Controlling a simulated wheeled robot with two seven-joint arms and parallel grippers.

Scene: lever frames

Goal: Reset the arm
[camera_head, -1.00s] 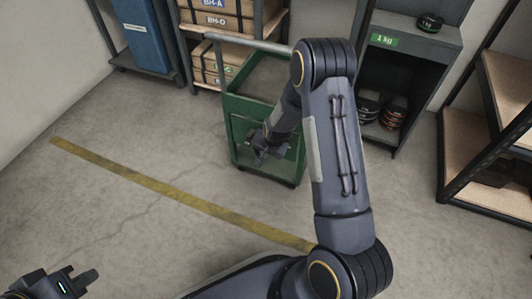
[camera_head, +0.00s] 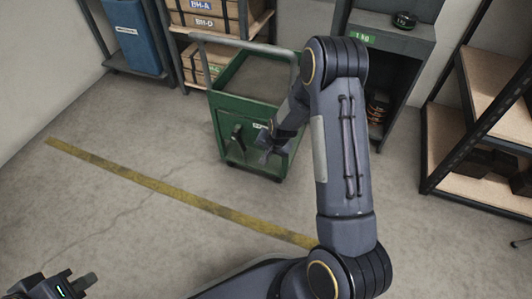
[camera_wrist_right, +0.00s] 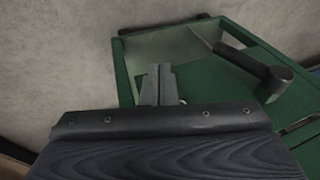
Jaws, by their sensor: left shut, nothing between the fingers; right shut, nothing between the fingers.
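The green cart (camera_head: 218,122) stands on the floor beyond my right arm. A dark lever-like handle (camera_head: 237,133) sticks out from its front panel, and a dark handle (camera_wrist_right: 270,80) shows at the upper right in the right wrist view. My right gripper (camera_head: 266,152) is shut and empty in front of the panel, to the right of the handle. In the right wrist view its fingers (camera_wrist_right: 157,72) are together, apart from the handle. My left gripper (camera_head: 84,279) is shut and empty at the bottom left, far from the cart.
Shelves with wooden crates (camera_head: 205,15) and a blue case (camera_head: 132,37) stand at the back left. A grey cabinet (camera_head: 410,50) and a rack (camera_head: 478,120) stand at the right. A yellow floor stripe (camera_head: 160,187) crosses open floor left of the cart.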

